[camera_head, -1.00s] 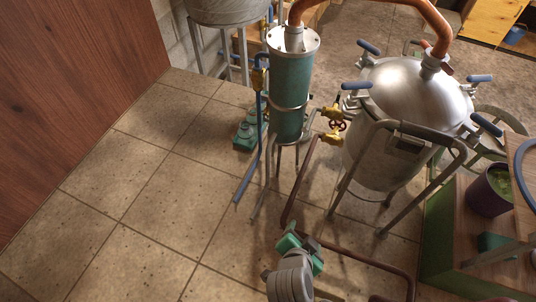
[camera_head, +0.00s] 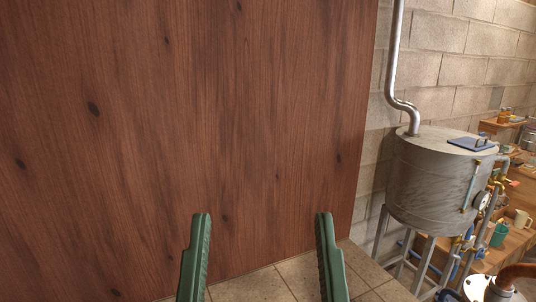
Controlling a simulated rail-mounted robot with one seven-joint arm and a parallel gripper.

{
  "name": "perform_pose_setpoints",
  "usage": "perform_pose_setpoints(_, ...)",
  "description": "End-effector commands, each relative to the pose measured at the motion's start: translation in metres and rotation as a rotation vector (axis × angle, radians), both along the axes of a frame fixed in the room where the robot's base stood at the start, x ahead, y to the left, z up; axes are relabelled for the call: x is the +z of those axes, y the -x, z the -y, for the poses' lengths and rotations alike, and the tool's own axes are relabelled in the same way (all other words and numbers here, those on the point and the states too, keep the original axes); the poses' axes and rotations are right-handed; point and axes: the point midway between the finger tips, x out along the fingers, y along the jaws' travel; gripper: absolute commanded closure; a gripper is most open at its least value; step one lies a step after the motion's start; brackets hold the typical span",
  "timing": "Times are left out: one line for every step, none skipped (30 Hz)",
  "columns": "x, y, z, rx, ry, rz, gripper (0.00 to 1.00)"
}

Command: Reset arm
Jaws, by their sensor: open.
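My gripper (camera_head: 262,215) is at the bottom middle of the head view. Its two long green fingers point upward in the picture and stand wide apart. Nothing is between them. Behind the fingers are a dark brown wood panel and a strip of tiled floor. The rest of my arm is outside the frame.
The wood panel (camera_head: 190,120) fills the left and middle. At right, a grey metal tank (camera_head: 425,185) stands on legs, with a bent pipe (camera_head: 392,70) rising from its top. Shelves (camera_head: 520,210) with cups line the block wall (camera_head: 450,80). Tiled floor (camera_head: 300,275) shows bare below.

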Motion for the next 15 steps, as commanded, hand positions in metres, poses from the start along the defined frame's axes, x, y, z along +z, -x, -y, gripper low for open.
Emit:
perform_pose_setpoints(0.051,0.000,0.000,0.002,-0.001,-0.002,0.27)
perform_pose_setpoints(0.065,-0.001,-0.001,0.003,-0.003,-0.002,0.27)
perform_pose_setpoints(0.084,-0.001,-0.001,0.005,-0.004,-0.003,0.27)
perform_pose_setpoints(0.098,-0.001,-0.001,0.006,-0.005,-0.004,0.27)
perform_pose_setpoints(0.111,-0.001,-0.001,0.006,-0.005,-0.005,0.27)
perform_pose_setpoints(0.127,-0.001,-0.001,0.007,-0.007,-0.005,0.27)
perform_pose_setpoints(0.136,-0.001,-0.001,0.009,-0.007,-0.006,0.27)
perform_pose_setpoints(0.145,-0.001,-0.001,0.009,-0.008,-0.006,0.27)
perform_pose_setpoints(0.155,-0.001,-0.001,0.010,-0.009,-0.007,0.27)
perform_pose_setpoints(0.160,-0.001,-0.001,0.010,-0.010,-0.007,0.27)
perform_pose_setpoints(0.164,-0.001,-0.001,0.011,-0.009,-0.008,0.27)
perform_pose_setpoints(0.168,-0.002,-0.002,0.012,-0.010,-0.008,0.27)
perform_pose_setpoints(0.170,-0.002,-0.002,0.012,-0.010,-0.008,0.27)
perform_pose_setpoints(0.170,-0.002,-0.002,0.012,-0.011,-0.008,0.27)
perform_pose_setpoints(0.170,-0.002,-0.002,0.012,-0.011,-0.008,0.27)
